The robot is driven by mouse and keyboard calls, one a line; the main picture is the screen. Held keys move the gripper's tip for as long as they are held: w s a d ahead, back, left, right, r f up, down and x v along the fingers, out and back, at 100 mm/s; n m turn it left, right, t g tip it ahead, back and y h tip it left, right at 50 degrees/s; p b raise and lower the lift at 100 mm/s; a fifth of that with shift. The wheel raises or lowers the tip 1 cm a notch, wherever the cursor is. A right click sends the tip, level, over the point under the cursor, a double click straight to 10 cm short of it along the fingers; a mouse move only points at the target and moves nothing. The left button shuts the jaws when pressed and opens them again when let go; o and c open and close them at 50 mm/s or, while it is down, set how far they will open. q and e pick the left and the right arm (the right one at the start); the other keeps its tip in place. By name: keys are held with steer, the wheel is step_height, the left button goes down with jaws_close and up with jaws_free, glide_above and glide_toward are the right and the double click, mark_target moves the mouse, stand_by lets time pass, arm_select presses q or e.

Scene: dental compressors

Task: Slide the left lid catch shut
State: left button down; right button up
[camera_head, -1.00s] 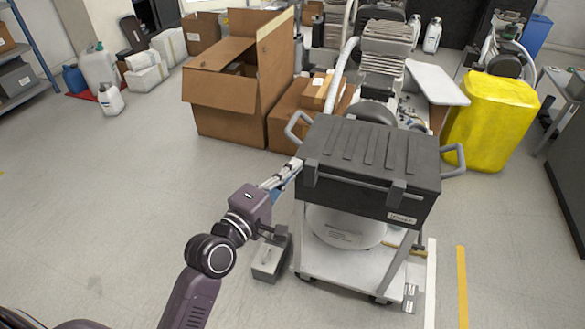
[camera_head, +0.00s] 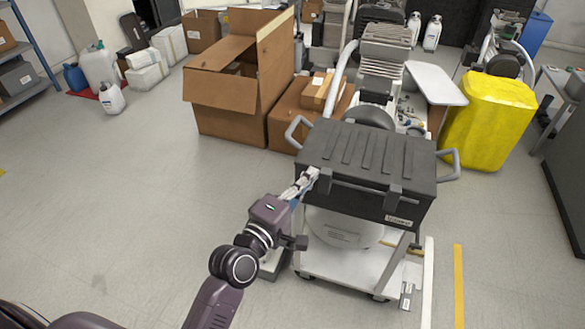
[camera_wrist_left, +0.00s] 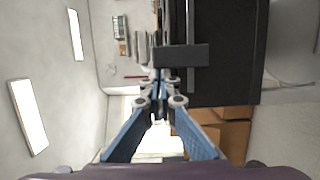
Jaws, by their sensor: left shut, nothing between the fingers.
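A black case (camera_head: 375,155) with a ribbed lid sits on a white trolley. A bar runs along its front, with a dark right catch (camera_head: 394,196) visible on it. My left gripper (camera_head: 312,174) is at the front left corner of the case, in front of where the left catch sits, and mostly hides it. In the left wrist view a dark block, apparently the left catch (camera_wrist_left: 181,56), lies just beyond the fingertips (camera_wrist_left: 160,84). The fingers are shut and empty. Whether they touch the catch is unclear. My right gripper is not in view.
Grey handles (camera_head: 297,132) stick out at both sides of the case. Cardboard boxes (camera_head: 235,90) stand behind on the left and a yellow container (camera_head: 490,118) on the right. The floor to the left (camera_head: 110,190) is clear.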

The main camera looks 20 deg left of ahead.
arm_select(q)
steer(key=shift+d, duration=0.6)
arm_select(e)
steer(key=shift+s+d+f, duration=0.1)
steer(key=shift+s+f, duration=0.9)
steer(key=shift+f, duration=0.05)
arm_select(q)
steer(key=shift+s, duration=0.1)
steer(key=v, duration=1.2)
steer(key=shift+a, duration=0.1)
